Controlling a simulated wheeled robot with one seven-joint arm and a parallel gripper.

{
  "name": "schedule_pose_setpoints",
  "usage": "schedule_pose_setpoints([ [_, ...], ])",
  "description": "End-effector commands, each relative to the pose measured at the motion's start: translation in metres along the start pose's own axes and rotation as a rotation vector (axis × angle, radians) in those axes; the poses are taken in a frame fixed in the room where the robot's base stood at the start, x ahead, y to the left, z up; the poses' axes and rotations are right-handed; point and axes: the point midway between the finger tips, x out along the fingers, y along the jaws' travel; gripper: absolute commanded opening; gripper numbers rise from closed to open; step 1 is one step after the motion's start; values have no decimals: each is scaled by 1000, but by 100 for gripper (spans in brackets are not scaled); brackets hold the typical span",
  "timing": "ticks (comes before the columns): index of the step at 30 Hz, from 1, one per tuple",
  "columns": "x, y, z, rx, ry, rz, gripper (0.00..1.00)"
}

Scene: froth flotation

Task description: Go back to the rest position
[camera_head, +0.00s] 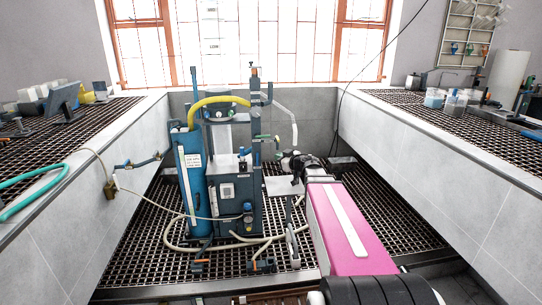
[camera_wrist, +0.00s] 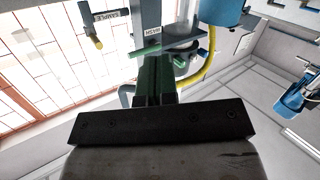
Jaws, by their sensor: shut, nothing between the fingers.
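My gripper (camera_wrist: 155,62) shows in the wrist view with its dark fingers together and nothing between them. In the head view my arm reaches from the bottom right toward the flotation machine (camera_head: 228,195), and the dark gripper end (camera_head: 291,160) is just right of the machine's body. The fingertips are too small there to make out. In the wrist view the fingers point toward a grey post and a green lever (camera_wrist: 145,52). I cannot tell whether they touch.
A blue cylinder (camera_head: 190,170) and a yellow hose (camera_head: 222,100) are on the machine's left and top. Pale hoses cross the grated floor (camera_head: 145,235). Grated benches stand at left (camera_head: 60,135) and right (camera_head: 465,125). Labels reading SAMPLE and WASH show in the wrist view.

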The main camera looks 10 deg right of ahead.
Motion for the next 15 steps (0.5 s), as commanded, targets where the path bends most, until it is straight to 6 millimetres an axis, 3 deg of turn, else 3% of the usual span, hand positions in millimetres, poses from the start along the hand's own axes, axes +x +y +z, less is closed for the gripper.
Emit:
schedule_pose_setpoints([
  [8,-11,15,4,9,14,194,0],
  [15,-37,38,38,78,-107,546,0],
])
